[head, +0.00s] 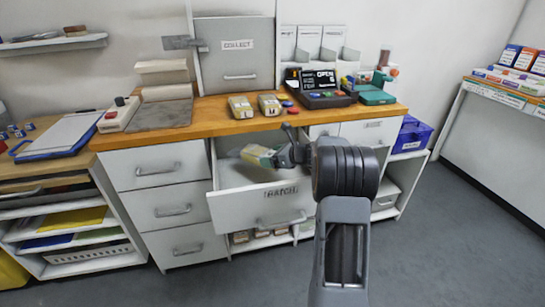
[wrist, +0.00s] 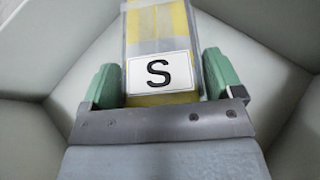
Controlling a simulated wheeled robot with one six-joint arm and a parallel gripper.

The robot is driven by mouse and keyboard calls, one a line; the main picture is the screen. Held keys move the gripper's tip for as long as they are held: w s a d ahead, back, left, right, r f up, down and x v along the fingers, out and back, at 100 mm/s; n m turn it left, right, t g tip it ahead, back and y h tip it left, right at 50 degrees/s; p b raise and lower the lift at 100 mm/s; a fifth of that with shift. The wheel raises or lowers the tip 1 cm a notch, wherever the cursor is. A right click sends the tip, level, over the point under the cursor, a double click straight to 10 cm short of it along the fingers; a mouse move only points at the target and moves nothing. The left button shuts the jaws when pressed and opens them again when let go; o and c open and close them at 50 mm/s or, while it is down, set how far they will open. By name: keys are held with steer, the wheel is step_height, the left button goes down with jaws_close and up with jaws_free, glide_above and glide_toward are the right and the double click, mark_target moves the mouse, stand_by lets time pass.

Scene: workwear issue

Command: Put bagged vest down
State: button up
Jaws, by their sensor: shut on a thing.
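The bagged vest (wrist: 159,30) is a yellow and grey packet in clear wrap with a white label marked "S". It also shows in the head view (head: 257,156), inside the opening of a pulled-out drawer (head: 262,208). My gripper (wrist: 160,85) has green fingers on either side of the packet and is shut on it. In the head view my gripper (head: 278,157) reaches into the drawer from the right. Pale drawer walls surround the packet in the wrist view. I cannot tell whether the packet touches the drawer floor.
The wooden counter (head: 215,109) above the drawer holds two small yellowish devices (head: 254,106), a dark terminal (head: 322,92) and a grey mat (head: 160,115). Grey floor (head: 450,230) is clear on the right.

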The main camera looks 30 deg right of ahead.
steer(key=shift+f, duration=0.45)
steer(key=o, duration=0.8)
steer(key=shift+c, duration=0.2)
steer(key=shift+r, duration=0.25)
steer(key=p+v, duration=0.2)
steer(key=v, duration=1)
steer(key=shift+r, duration=0.3)
